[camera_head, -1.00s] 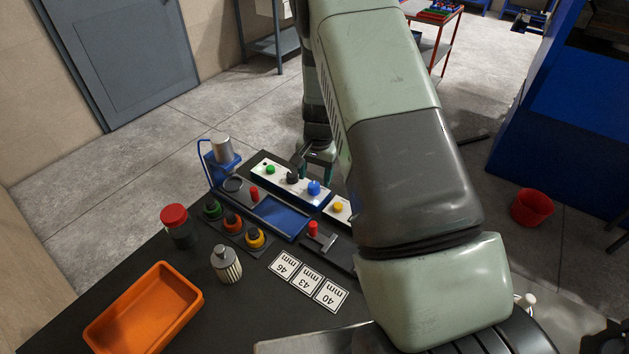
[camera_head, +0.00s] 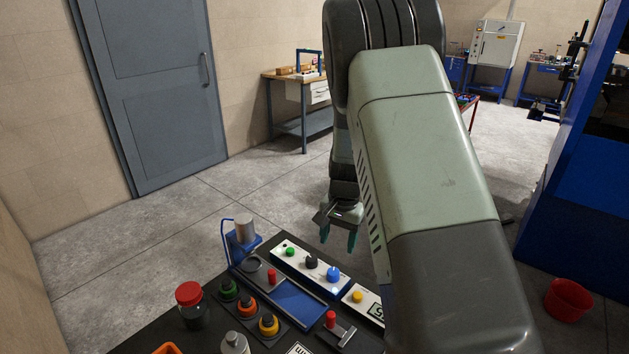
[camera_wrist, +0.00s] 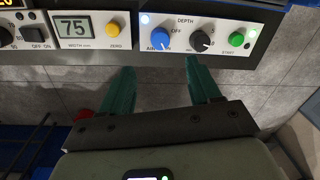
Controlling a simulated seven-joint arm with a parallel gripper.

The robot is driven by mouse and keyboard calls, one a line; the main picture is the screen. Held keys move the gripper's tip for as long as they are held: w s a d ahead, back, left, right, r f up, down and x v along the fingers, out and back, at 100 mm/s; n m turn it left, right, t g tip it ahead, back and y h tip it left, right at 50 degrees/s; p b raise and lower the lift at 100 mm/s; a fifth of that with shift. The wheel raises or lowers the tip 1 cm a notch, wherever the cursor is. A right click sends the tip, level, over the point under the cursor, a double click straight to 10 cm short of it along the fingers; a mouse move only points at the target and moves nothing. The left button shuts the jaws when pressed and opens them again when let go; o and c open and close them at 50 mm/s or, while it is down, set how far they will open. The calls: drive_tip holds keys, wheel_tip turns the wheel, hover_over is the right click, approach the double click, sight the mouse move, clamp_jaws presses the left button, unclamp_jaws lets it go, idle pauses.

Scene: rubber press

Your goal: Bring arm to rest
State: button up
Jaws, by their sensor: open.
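My gripper (camera_head: 338,238) hangs at the end of my arm with its fingers pointing down, just behind the control panel (camera_head: 300,262) in the head view. In the wrist view my gripper (camera_wrist: 160,82) shows two green fingers spread apart with bare floor between them. It is open and empty. The panel with green, black and blue knobs stands beyond the fingertips there. My arm hides the right part of the bench in the head view.
The black bench holds several colored pieces, a red-lidded jar (camera_head: 190,305) and a blue tray (camera_head: 298,300). A blue machine (camera_head: 572,190) stands at right, with a red bucket (camera_head: 568,300) on the floor. A grey door (camera_head: 160,110) is at left. The floor behind the bench is clear.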

drive_tip(key=s+r+n+t, duration=0.1)
drive_tip(key=s+r, duration=0.3)
drive_tip(key=r, duration=0.4)
drive_tip(key=s+a+r+n+t, duration=0.1)
drive_tip(key=s+r, duration=0.3)
drive_tip(key=r, duration=0.4)
drive_tip(key=s+r+n+t, duration=0.1)
drive_tip(key=s+r, duration=0.3)
drive_tip(key=r, duration=0.3)
drive_tip(key=s+r+n+t, duration=0.1)
drive_tip(key=s+r, duration=0.2)
drive_tip(key=s, duration=0.6)
drive_tip(key=s+r+n+t, duration=0.1)
drive_tip(key=s+r+n, duration=0.1)
drive_tip(key=s, duration=0.8)
drive_tip(key=shift+d+r+n+h, duration=0.3)
drive_tip(key=shift+d+r, duration=0.1)
drive_tip(key=shift+r, duration=0.4)
